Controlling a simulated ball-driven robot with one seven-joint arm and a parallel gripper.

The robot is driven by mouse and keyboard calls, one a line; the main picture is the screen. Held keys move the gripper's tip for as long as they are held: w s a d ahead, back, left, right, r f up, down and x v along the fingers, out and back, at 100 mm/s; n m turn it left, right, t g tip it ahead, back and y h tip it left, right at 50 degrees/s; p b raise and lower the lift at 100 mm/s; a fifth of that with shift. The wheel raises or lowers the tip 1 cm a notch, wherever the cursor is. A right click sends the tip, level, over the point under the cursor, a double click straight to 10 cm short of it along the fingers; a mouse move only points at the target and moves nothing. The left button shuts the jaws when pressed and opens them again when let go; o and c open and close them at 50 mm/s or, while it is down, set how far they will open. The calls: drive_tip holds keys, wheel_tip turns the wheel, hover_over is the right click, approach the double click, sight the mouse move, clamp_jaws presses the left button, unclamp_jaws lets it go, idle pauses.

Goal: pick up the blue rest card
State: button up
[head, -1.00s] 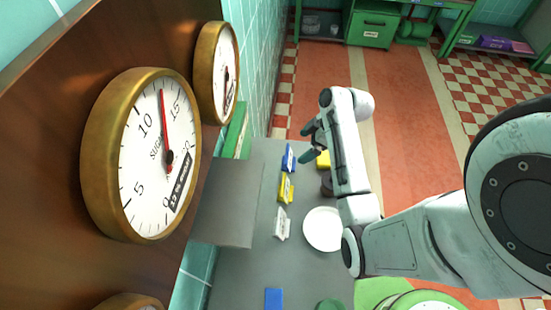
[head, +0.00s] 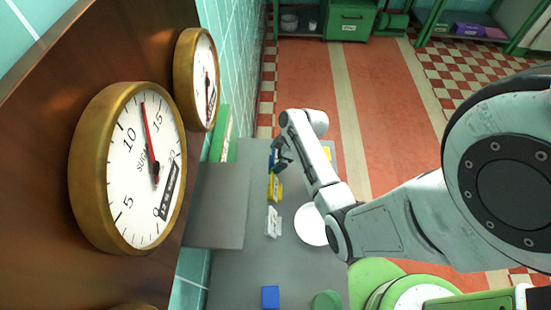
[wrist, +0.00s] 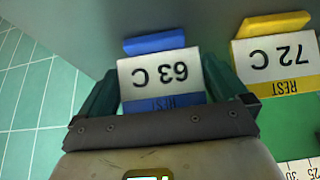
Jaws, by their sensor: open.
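The blue rest card, white with "63 C" and a blue "REST" band, shows upside down in the middle of the wrist view (wrist: 160,77). In the head view only a blue bit of it shows (head: 272,156), mostly hidden by my gripper. My gripper (wrist: 163,80) is open, with one dark green finger on either side of the card. In the head view my gripper (head: 281,158) is at the card at the far end of the grey counter. I cannot tell whether the fingers touch the card.
A yellow "72 C" rest card (wrist: 274,65) stands close to the right finger; it also shows in the head view (head: 275,187). A white card (head: 273,222), a white plate (head: 311,225) and a blue block (head: 270,297) are nearer on the counter. The tiled wall (head: 236,90) runs along the left.

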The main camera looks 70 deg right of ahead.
drive_tip(key=shift+c, duration=0.4)
drive_tip(key=c, duration=0.6)
drive_tip(key=shift+r, duration=0.1)
drive_tip(key=shift+r, duration=0.45)
drive_tip(key=s+a+r+b, duration=0.2)
drive_tip(key=s+a+r, duration=0.1)
drive_tip(key=s+r, duration=0.9)
drive_tip(key=shift+s+a, duration=0.3)
drive_tip(key=shift+s, duration=0.5)
